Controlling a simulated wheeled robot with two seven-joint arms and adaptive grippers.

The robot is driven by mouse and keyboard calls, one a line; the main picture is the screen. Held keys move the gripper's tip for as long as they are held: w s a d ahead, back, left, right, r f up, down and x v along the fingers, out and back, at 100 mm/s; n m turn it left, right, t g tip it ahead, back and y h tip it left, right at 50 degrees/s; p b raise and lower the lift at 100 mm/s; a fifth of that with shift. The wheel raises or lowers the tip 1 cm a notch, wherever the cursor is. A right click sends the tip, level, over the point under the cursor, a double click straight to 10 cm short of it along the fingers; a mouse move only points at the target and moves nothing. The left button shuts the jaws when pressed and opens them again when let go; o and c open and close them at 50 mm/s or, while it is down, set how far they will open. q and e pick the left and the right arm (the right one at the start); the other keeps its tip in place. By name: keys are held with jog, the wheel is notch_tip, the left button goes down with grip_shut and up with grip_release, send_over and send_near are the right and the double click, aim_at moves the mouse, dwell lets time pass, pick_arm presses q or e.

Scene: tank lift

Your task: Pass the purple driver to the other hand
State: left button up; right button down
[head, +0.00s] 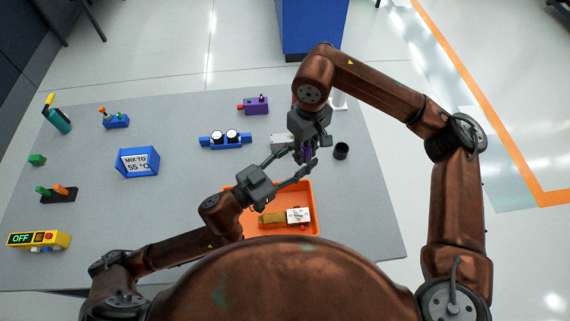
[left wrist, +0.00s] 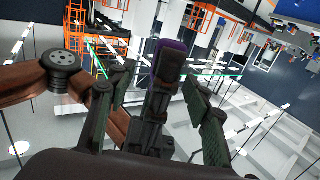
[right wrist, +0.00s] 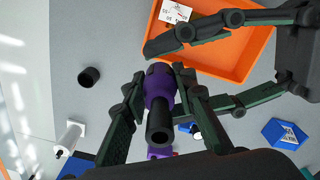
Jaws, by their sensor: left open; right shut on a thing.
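The purple driver (right wrist: 158,84) is held between the fingers of my right gripper (right wrist: 160,100), its dark end toward the right wrist camera. In the head view my right gripper (head: 304,152) points down above the table, and only a little purple of the driver (head: 308,146) shows. My left gripper (head: 296,160) is open and reaches in from the left, its fingers on either side of the space by the driver. In the left wrist view the driver's purple end (left wrist: 172,46) appears between the open left fingers (left wrist: 155,88). I cannot tell whether they touch it.
An orange tray (head: 315,226) holding a labelled item lies below my left gripper. A black cup (head: 341,151) stands right of my right gripper. A blue holder (head: 226,141), a purple block (head: 256,105) and a blue sign (head: 138,162) sit further left on the grey table.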

pick_arm(q)
jog(key=shift+x, duration=1.5)
jog(key=shift+c, duration=0.6)
jog(key=shift+s, duration=0.15)
jog(key=c, duration=1.1)
grip_shut()
pick_arm(e)
jog(key=c, duration=1.8)
grip_release()
jog(key=shift+c, duration=0.2)
jog(key=o, duration=0.3)
jog(key=shift+w, duration=0.1)
jog(key=shift+o, duration=0.2)
